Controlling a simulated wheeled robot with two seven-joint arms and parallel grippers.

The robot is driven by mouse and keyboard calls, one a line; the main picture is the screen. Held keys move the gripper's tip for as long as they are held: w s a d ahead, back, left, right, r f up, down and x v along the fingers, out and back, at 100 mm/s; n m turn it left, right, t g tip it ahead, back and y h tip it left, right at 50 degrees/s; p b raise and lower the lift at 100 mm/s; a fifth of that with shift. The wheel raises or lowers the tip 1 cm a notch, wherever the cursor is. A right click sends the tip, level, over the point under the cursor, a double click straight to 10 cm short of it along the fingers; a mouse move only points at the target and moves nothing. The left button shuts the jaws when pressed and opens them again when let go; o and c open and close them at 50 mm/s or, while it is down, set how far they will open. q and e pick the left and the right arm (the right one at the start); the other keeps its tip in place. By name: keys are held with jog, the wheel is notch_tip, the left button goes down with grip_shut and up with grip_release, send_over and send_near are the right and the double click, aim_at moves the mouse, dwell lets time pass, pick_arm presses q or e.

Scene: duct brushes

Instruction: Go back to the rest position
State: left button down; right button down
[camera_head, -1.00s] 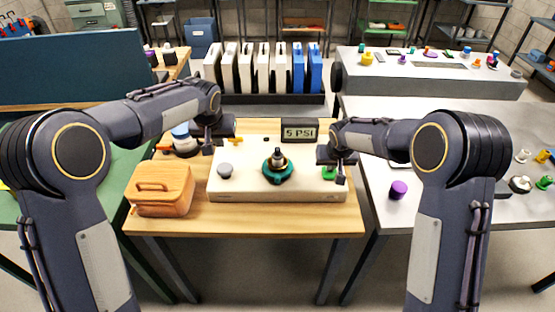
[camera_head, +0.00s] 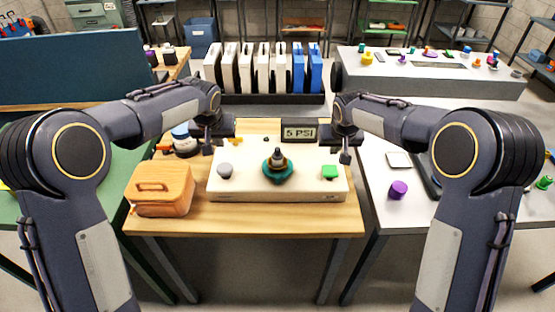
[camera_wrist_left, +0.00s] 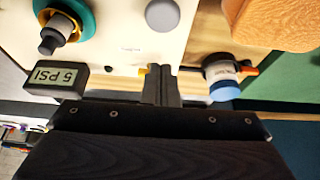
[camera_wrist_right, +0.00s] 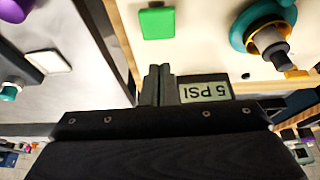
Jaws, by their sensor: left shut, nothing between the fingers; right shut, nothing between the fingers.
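My left gripper (camera_head: 208,148) is shut and empty above the left edge of the cream panel (camera_head: 300,190) on the wooden table; it also shows in the left wrist view (camera_wrist_left: 160,70). My right gripper (camera_head: 345,157) is shut and empty near the panel's right edge, and shows in the right wrist view (camera_wrist_right: 157,70). The panel carries a grey round button (camera_head: 225,170), a teal-based knob (camera_head: 278,166) and a green square button (camera_head: 329,172). The display (camera_head: 299,132) behind it reads 5 PSI. Both grippers look apart from the panel.
A wooden box (camera_head: 161,188) with a handle stands at the table's left. A purple knob (camera_head: 398,189) is on the grey table at right. Several white and blue upright panels (camera_head: 265,68) stand at the back.

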dwell(0.3)
